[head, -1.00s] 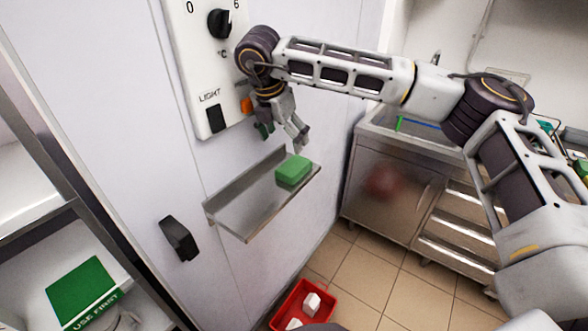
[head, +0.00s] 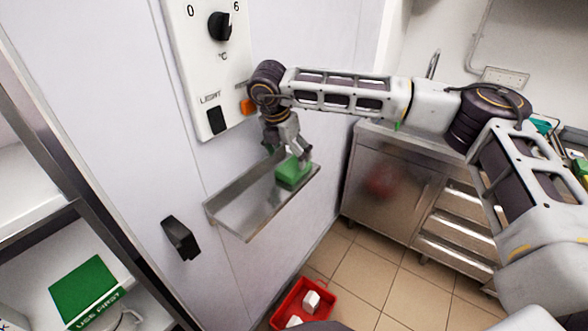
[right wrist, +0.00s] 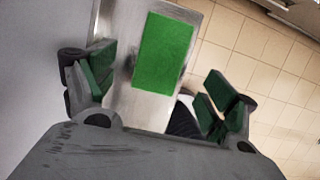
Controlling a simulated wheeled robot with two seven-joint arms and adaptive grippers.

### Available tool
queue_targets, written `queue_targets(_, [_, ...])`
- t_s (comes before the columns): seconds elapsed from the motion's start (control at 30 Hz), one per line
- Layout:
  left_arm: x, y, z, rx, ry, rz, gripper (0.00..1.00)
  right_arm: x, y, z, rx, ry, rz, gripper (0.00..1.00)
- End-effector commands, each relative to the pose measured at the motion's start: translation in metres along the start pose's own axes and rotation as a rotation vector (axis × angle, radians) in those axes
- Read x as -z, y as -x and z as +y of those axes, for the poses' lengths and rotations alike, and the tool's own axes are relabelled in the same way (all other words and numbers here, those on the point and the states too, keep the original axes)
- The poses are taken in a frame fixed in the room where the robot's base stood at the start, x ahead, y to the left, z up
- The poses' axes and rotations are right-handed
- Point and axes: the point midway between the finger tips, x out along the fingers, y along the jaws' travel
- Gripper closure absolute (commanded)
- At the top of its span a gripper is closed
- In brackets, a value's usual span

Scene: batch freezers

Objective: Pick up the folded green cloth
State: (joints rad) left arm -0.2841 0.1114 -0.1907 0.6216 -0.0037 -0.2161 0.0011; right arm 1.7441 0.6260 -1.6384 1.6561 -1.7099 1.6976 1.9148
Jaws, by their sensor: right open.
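The folded green cloth (head: 291,173) lies on the right part of a small metal shelf (head: 240,216) fixed to the pale wall panel. In the right wrist view the cloth (right wrist: 163,53) is a green rectangle ahead of my gripper, between the lines of its two fingers. My right gripper (head: 288,157) is open just above the cloth, and its fingers partly cover it in the head view. In the right wrist view my right gripper (right wrist: 158,97) has its green-padded fingers spread wide, with nothing between them. Contact with the cloth cannot be told. My left gripper is not in view.
A control panel (head: 207,60) with a knob is just above the shelf. A black handle (head: 180,238) sticks out at lower left. A red bin (head: 327,316) with white pieces stands on the tiled floor. A steel cabinet (head: 372,185) stands to the right.

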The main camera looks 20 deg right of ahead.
Motion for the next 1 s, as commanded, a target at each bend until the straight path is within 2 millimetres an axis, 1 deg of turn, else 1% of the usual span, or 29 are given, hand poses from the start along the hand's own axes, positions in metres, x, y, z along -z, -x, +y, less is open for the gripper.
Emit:
queue_targets(0.1, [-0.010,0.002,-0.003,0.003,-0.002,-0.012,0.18,-0.001,-0.004,0.000,0.001,0.000,0.000,0.14])
queue_targets(0.27, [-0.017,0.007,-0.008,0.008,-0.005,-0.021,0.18,-0.005,-0.016,-0.001,0.001,0.000,-0.001,0.14])
queue_targets(0.47, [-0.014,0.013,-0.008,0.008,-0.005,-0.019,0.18,-0.007,-0.039,-0.001,0.003,0.000,0.000,0.14])
queue_targets(0.6, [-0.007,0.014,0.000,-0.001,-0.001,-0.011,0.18,-0.007,-0.049,-0.001,0.001,0.000,0.000,0.14])
queue_targets(0.7, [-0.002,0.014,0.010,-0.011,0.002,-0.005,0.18,-0.007,-0.052,-0.001,0.001,0.000,0.000,0.14])
queue_targets(0.8, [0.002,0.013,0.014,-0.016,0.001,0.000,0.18,-0.007,-0.052,-0.001,0.000,0.000,0.000,0.14])
queue_targets(1.0, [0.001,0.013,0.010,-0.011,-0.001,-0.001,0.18,-0.007,-0.052,-0.001,0.000,0.000,0.000,0.14])
